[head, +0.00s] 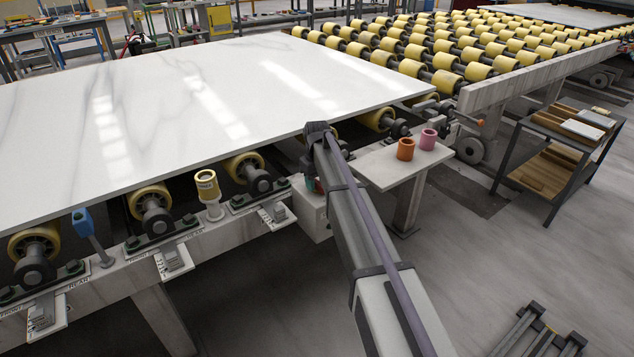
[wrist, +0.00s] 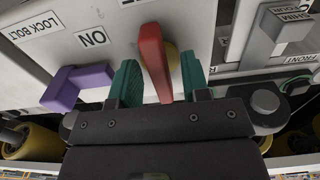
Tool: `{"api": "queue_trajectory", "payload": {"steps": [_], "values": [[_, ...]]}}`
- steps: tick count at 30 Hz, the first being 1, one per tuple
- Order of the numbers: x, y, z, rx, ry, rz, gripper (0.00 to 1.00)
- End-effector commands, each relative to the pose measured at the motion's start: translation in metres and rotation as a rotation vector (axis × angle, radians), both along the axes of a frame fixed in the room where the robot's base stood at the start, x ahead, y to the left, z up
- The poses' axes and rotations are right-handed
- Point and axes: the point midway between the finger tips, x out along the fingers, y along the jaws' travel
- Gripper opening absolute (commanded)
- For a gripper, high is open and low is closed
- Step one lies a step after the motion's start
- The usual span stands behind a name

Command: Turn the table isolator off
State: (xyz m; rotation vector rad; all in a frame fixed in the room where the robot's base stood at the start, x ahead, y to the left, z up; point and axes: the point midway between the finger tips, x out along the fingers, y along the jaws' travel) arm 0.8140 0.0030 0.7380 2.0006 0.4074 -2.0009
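The table isolator box is a pale panel (wrist: 105,15) with an "ON" label (wrist: 93,38) in the wrist view. A red handle (wrist: 152,55) sticks out of it, with a yellowish round part behind. My gripper (wrist: 160,75) is open, its two green fingers on either side of the red handle, with a visible gap on each side. In the head view the box (head: 312,217) hangs below the table's front edge, and my arm hides most of my gripper and the handle.
A purple L-shaped handle (wrist: 75,85) sits left of my gripper, near a "LOCK BOLT" label (wrist: 37,25). A grey bracket (wrist: 280,35) is at the right. In the head view a white slab (head: 180,100) lies above rollers; orange (head: 405,149) and pink cups (head: 428,139) stand on a side shelf.

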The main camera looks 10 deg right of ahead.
Motion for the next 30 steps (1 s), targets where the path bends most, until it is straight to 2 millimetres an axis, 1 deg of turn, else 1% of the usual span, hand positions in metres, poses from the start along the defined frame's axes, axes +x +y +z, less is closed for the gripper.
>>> {"api": "queue_trajectory", "payload": {"steps": [5, 8, 11, 18, 21, 24, 30], "values": [[0.0, 0.0, 0.001, 0.0, 0.0, 0.0, 0.43], [0.0, 0.0, 0.009, 0.0, 0.0, 0.001, 0.43], [0.0, 0.0, 0.025, 0.0, 0.0, 0.001, 0.43], [0.0, 0.0, 0.086, 0.0, 0.0, 0.0, 0.43], [0.0, 0.0, 0.104, 0.0, 0.0, 0.0, 0.43], [0.0, 0.0, 0.111, 0.0, 0.0, 0.0, 0.43], [0.0, 0.0, 0.108, 0.0, 0.0, 0.0, 0.43]]}}
